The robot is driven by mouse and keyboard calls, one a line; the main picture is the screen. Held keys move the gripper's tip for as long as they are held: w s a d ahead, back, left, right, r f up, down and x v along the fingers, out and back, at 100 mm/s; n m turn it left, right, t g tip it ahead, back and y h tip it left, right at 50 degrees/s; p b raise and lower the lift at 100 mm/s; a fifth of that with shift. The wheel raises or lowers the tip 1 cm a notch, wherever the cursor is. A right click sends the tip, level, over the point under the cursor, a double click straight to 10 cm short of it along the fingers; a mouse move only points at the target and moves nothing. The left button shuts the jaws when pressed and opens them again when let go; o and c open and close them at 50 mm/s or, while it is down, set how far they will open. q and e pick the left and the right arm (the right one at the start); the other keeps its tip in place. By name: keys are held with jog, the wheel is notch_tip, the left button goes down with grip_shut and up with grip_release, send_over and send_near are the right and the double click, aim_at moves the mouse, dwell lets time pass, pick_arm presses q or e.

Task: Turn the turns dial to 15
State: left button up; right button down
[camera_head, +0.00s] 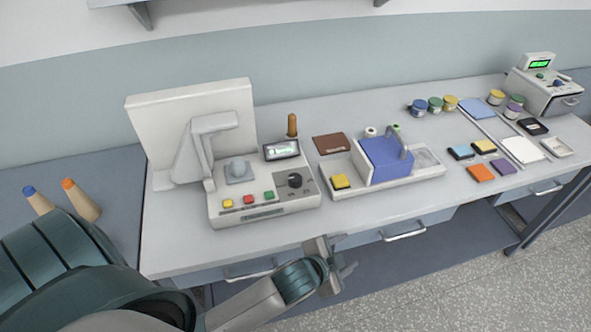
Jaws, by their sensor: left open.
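The winding machine (262,212) is a light grey box with a tall back panel on the left part of the bench. Its black turns dial (295,180) sits on the top right of its face. The dial's setting is too small to read. A small lit display (281,150) stands behind the dial. Yellow, red and green buttons line the front left of the face. My left gripper (340,265) is open and empty, in front of the bench edge, below and right of the dial, apart from it. My right gripper is not in view.
A tray (425,161) with a blue block (386,160) and a yellow piece stands right of the machine. Spools, coloured pads and a second device (546,92) lie farther right. Two cones (80,200) stand at the left. The bench's front strip is clear.

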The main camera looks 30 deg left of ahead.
pick_arm(q)
jog(key=w+d+r+m+h, duration=0.4)
jog(key=d+r+m+h, duration=0.15)
jog(key=r+m, duration=0.3)
jog(key=w+d+r+m+h, duration=0.4)
jog(key=d+r+m, duration=0.2)
jog(key=r+m, duration=0.25)
jog(key=w+d+r+m+h, duration=0.45)
jog(key=r+m, duration=0.25)
jog(key=m, duration=0.2)
jog(key=w+a+f+m+g+y, duration=0.1)
jog(key=a+f+m+g+y, duration=0.15)
jog(key=a+m+g, duration=0.5)
jog(key=a+f+m+g+y, duration=0.1)
jog(key=a+m+g+y, duration=0.2)
jog(key=a+m, duration=0.85)
jog(key=s+a+r+m+y, duration=0.1)
jog(key=a+r+y, duration=0.1)
jog(key=a, duration=1)
jog(key=s+a+r+m+g+y, duration=0.1)
jog(key=a+r+m+y, duration=0.1)
jog(key=a, duration=1.1)
jog(key=shift+s+a+r+y, duration=0.25)
jog(key=shift+r+y, duration=0.2)
jog(key=shift+y, duration=0.5)
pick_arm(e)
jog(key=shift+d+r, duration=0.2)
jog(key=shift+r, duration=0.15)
